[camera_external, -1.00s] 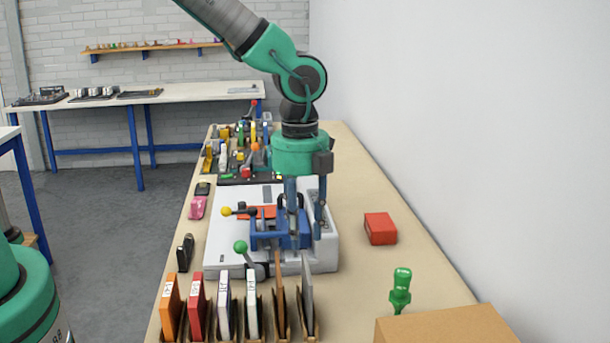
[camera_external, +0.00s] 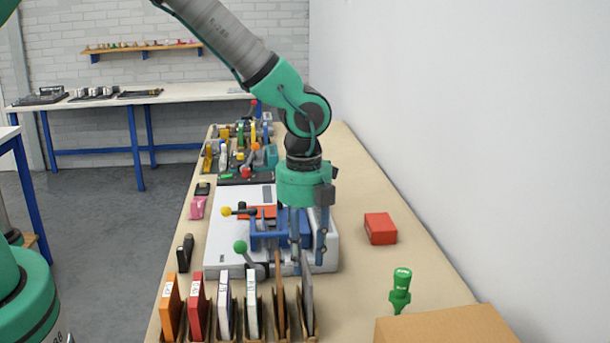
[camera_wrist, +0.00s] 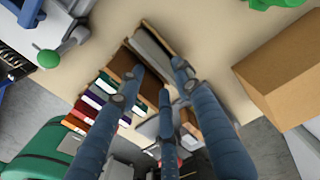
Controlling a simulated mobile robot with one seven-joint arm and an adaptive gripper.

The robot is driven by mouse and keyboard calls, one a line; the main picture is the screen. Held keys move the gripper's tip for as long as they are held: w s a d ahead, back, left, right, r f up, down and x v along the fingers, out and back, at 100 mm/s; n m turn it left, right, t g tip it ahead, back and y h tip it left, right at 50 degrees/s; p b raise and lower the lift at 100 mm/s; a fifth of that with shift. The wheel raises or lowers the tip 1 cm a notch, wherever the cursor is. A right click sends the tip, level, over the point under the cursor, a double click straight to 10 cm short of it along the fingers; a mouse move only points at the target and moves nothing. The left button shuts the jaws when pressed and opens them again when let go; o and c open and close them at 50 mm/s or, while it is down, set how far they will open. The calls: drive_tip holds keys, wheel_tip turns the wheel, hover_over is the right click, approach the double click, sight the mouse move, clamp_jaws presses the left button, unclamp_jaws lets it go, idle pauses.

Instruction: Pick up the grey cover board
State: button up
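The grey cover board (camera_external: 307,298) stands upright at the right end of a row of boards in slotted holders. It also shows in the wrist view (camera_wrist: 152,48), at the upper end of the row. My gripper (camera_external: 308,266) points down, with its fingertips close to the board's top edge in the external view. In the wrist view my gripper (camera_wrist: 160,77) has its fingers spread apart, with nothing held between them. The fingers cover part of the row there. I cannot tell how high the tips are above the board.
A brown board (camera_external: 280,295) stands just left of the grey one, with several coloured boards further left. A white and blue machine (camera_external: 225,255) lies behind the row. A cardboard box (camera_external: 445,325), a green stamp-like object (camera_external: 400,290) and a red box (camera_external: 380,228) are to the right.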

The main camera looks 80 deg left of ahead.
sight(305, 290)
drive_tip(key=shift+f, duration=1.9)
drive_tip(key=shift+f, duration=0.1)
drive_tip(key=shift+d+f+b, duration=0.15)
drive_tip(key=shift+f+b, duration=0.65)
drive_tip(key=shift+f, duration=1.7)
clamp_jaws()
